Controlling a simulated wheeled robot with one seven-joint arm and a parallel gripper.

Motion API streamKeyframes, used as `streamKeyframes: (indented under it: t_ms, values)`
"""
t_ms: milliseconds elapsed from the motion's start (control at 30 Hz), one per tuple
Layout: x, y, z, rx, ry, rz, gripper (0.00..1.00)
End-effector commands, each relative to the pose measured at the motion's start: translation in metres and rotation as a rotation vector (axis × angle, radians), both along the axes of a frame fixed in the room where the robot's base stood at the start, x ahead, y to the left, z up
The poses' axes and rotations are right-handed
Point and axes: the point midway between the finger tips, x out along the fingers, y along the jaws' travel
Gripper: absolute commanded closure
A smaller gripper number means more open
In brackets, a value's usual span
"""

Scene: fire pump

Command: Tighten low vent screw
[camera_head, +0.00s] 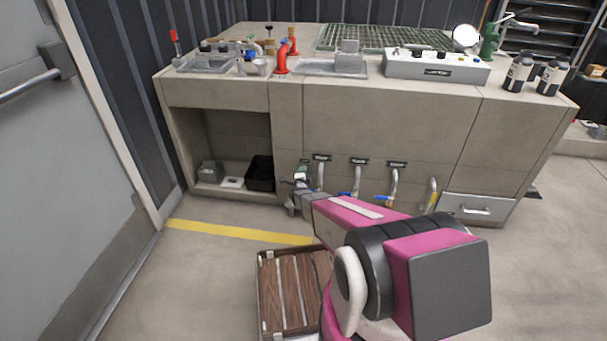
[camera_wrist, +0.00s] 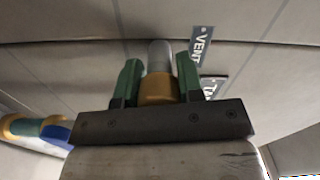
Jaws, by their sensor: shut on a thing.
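In the wrist view, my gripper (camera_wrist: 158,88) has its two green fingers on either side of a brass-coloured vent screw (camera_wrist: 158,88) and is shut on it. A grey metal pipe or stem (camera_wrist: 160,55) rises behind the screw. A label reading VENT (camera_wrist: 201,46) is on the panel just to the right. In the head view, my gripper (camera_head: 300,180) reaches the low front of the concrete counter (camera_head: 390,120), at the leftmost of several pipes. The screw is too small and covered to make out there.
Bent pipes with blue handles (camera_head: 390,190) and one yellow pipe (camera_head: 432,193) stick out to the right of my gripper. An open recess with a black bin (camera_head: 261,173) is to the left. A wooden slatted platform (camera_head: 290,290) lies on the floor in front.

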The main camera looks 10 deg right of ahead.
Motion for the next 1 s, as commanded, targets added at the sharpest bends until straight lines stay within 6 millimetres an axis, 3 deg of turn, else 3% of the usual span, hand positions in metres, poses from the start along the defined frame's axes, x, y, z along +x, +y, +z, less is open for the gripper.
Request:
streamKeyframes:
  t_ms: [400,933,967,1000]
  values:
    - [-0.0004,0.0,-0.0011,0.177,-0.055,0.001,0.89]
    - [-0.0004,0.0,-0.0012,0.202,-0.064,0.0,0.89]
    - [-0.0004,0.0,-0.0012,0.202,-0.064,0.0,0.62]
    - [-0.0005,-0.0001,-0.0012,0.202,-0.064,0.0,0.49]
